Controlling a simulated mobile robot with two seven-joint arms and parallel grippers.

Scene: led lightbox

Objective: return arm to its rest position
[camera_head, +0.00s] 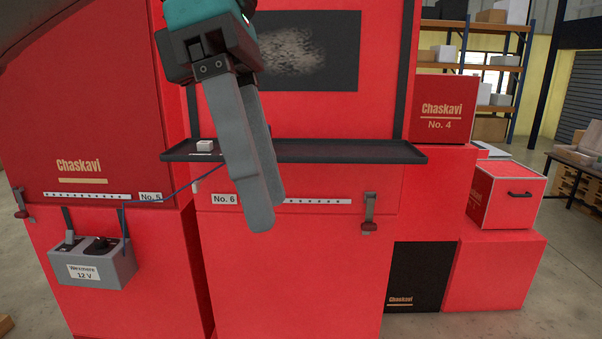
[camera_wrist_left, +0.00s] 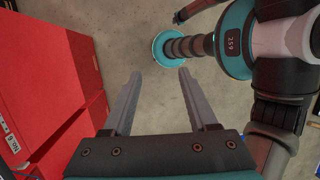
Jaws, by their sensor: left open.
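My left gripper (camera_head: 265,212) comes in from the top of the head view, with its two long grey fingers pointing down in front of the red cabinet marked No. 6 (camera_head: 300,265). In the left wrist view, the left gripper (camera_wrist_left: 158,80) has its fingers apart with nothing between them. Part of my own arm, with teal joints, shows at the right of that view. My right gripper is not in view.
A black shelf ledge (camera_head: 350,152) with a small white box (camera_head: 204,146) lies behind the fingers. A grey 12 V box (camera_head: 103,268) hangs on the left cabinet, with a blue cable running right. Red boxes (camera_head: 445,108) stand at right. Floor (camera_wrist_left: 120,40) shows beyond the fingers.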

